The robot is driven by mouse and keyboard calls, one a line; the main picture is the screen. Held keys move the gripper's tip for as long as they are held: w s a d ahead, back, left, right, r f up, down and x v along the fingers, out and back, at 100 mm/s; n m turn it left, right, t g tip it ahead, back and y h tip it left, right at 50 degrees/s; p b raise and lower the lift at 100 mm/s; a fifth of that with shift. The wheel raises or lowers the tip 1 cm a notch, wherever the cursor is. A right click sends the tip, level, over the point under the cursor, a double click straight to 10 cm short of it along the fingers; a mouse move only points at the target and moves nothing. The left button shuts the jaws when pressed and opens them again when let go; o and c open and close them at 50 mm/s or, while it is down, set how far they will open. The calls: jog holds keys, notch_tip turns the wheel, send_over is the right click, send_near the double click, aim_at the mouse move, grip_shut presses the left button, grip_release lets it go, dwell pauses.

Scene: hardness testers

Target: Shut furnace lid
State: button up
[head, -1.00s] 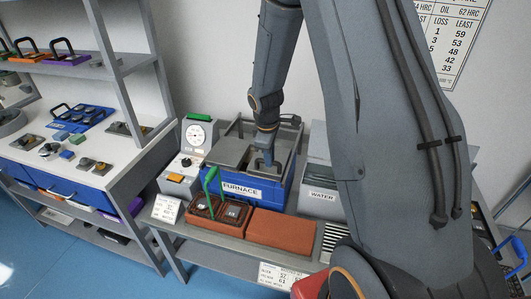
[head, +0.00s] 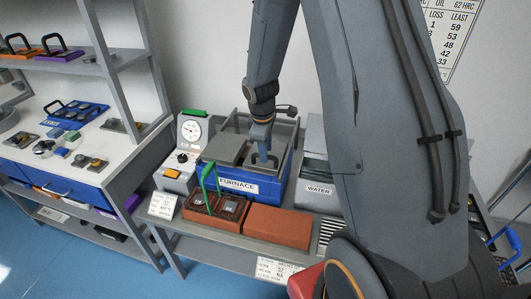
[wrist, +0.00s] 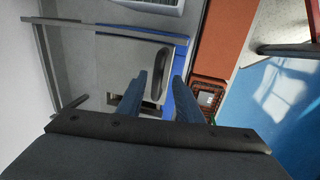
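The blue furnace (head: 238,185) stands on the bench in the head view, its label facing front. Its grey top (head: 227,150) and a metal frame show above the blue body. In the wrist view, the grey lid plate (wrist: 118,60) carries a dark upright handle (wrist: 157,80), and a dark gap shows beside the plate near the fingers. My gripper (wrist: 162,85) is open, its two blue fingers on either side of the handle; I cannot tell if they touch it. In the head view my gripper (head: 262,150) is low over the furnace's right part.
A grey water tank (head: 318,178) stands right of the furnace, and a dial tester (head: 190,135) left. In front lie a brick-red tray with a green handle (head: 208,180) and a plain brick-red block (head: 276,226). My arm hides the right side.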

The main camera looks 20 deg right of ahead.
notch_tip(320, 180, up, 6)
jog(key=s+b, duration=0.1)
jog(key=shift+a+r, duration=0.2)
jog(key=shift+a, duration=0.25)
jog(key=s+a+m+b, duration=0.1)
jog(key=s+a+m, duration=0.2)
jog(key=s, duration=0.6)
jog(key=s+a+r+m+y+b, duration=0.1)
jog(key=s+a+m, duration=0.3)
jog(key=s+m, duration=0.3)
jog(key=shift+s+a+r, duration=0.15)
jog(key=shift+s+a, duration=0.05)
jog(key=shift+s, duration=1.05)
jog(key=shift+c, duration=0.2)
